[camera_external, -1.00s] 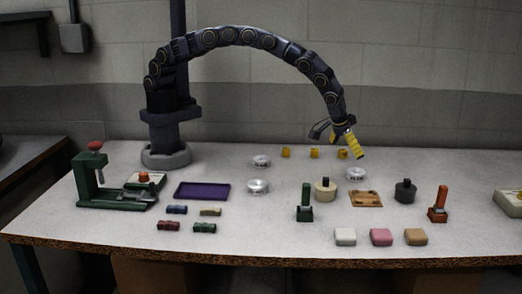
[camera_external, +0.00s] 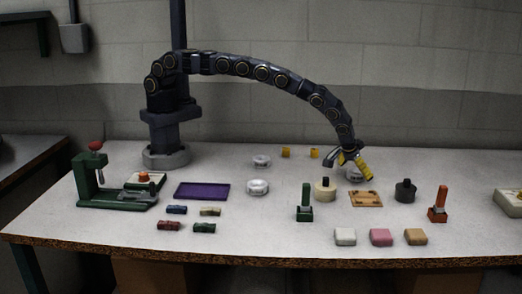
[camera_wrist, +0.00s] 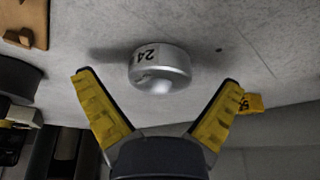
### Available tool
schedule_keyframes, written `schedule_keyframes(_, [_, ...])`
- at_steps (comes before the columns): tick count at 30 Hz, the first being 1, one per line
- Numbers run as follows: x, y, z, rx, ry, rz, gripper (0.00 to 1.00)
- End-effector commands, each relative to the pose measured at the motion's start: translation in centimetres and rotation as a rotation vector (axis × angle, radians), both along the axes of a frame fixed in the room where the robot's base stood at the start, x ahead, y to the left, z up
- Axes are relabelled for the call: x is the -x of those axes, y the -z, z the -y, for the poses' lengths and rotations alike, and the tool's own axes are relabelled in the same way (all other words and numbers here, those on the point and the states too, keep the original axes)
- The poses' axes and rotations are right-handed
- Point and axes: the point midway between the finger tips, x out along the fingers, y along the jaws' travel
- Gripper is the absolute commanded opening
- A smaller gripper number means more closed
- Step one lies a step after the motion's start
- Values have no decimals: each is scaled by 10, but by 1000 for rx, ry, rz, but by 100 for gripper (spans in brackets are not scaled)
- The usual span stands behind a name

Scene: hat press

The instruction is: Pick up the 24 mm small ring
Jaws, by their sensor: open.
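The small ring is a low, round silver piece marked 24 in the wrist view (camera_wrist: 158,68). It sits on the pale bench top, a little beyond and between my fingertips. In the external view the ring (camera_external: 352,173) is partly hidden by my gripper (camera_external: 350,163), which is low over it at the right of the bench. In the wrist view my gripper (camera_wrist: 157,80) has its two yellow fingers spread wide, one on each side of the ring. Nothing is held, and no contact with the ring shows.
A wooden board (camera_external: 366,199) lies just in front of the ring. A cream cylinder (camera_external: 325,190) and a dark cylinder (camera_external: 405,191) stand on either side of it. Two other silver rings (camera_external: 261,161) (camera_external: 258,187) are to the left. A yellow block (camera_wrist: 251,103) lies close to one finger.

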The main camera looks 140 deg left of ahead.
Motion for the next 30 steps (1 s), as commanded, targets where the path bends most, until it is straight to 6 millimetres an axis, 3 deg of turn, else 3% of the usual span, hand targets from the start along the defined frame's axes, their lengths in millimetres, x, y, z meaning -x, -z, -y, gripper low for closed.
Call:
schedule_keyframes(6, [0, 0, 0, 0, 0, 1, 96])
schedule_keyframes(7, [0, 0, 0, 0, 0, 1, 93])
schedule_keyframes(9, [0, 0, 0, 0, 0, 1, 63])
schedule_keyframes(12, [0, 0, 0, 0, 0, 1, 27])
schedule_keyframes(23, [-1, -2, 0, 0, 1, 2, 27])
schedule_keyframes(30, [-2, -25, 0, -3, 0, 6, 27])
